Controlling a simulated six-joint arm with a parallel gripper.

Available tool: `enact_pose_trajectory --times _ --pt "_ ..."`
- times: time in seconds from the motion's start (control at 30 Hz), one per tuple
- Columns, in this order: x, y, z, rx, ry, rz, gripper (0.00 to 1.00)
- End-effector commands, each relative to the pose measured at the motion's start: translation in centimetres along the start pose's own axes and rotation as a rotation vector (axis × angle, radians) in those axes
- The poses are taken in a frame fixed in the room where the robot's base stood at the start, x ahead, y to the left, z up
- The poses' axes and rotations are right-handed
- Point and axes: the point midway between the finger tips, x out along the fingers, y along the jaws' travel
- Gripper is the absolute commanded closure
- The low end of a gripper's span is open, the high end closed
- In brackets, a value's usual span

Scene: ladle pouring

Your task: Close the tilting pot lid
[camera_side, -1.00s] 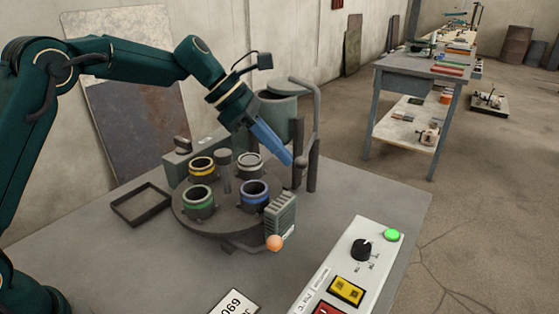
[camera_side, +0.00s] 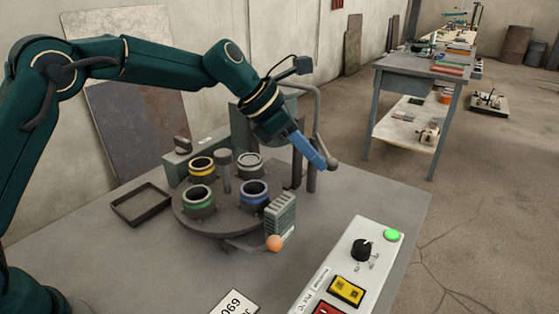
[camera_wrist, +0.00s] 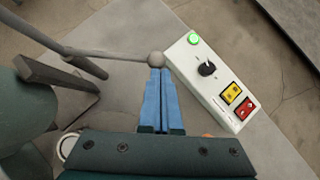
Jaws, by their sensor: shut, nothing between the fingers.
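The grey-green tilting pot (camera_side: 241,128) stands at the back of the table, mostly hidden behind my wrist in the side view. A dark rounded body, apparently the pot (camera_wrist: 24,115), fills the left of the wrist view. A bent grey lever (camera_side: 318,112) comes down beside it and ends in a ball knob (camera_side: 332,163). My gripper (camera_side: 323,165) is shut and empty, its blue fingertips at the knob. In the wrist view the fingertips (camera_wrist: 160,72) touch or nearly touch the knob (camera_wrist: 156,59). I cannot make out the lid or how far it is open.
A turntable (camera_side: 226,222) with several colour-ringed cups stands front left of the lever. A ribbed grey block (camera_side: 281,215) with an orange ball (camera_side: 274,243) is at its edge. A control box (camera_side: 345,268) with a lit green button lies front right.

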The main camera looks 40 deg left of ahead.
Motion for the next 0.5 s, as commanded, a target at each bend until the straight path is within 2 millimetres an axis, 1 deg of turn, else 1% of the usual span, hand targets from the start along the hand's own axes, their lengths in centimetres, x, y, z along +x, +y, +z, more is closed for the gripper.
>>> enact_pose_trajectory --times 0.03,0.17,0.5 --pt "0.36 -0.16 0.39 0.003 -0.001 -0.001 1.00" --pt "0.79 -0.34 0.91 0.001 0.000 -0.002 1.00" --pt "0.95 -0.43 1.08 0.001 0.000 -0.002 1.00"
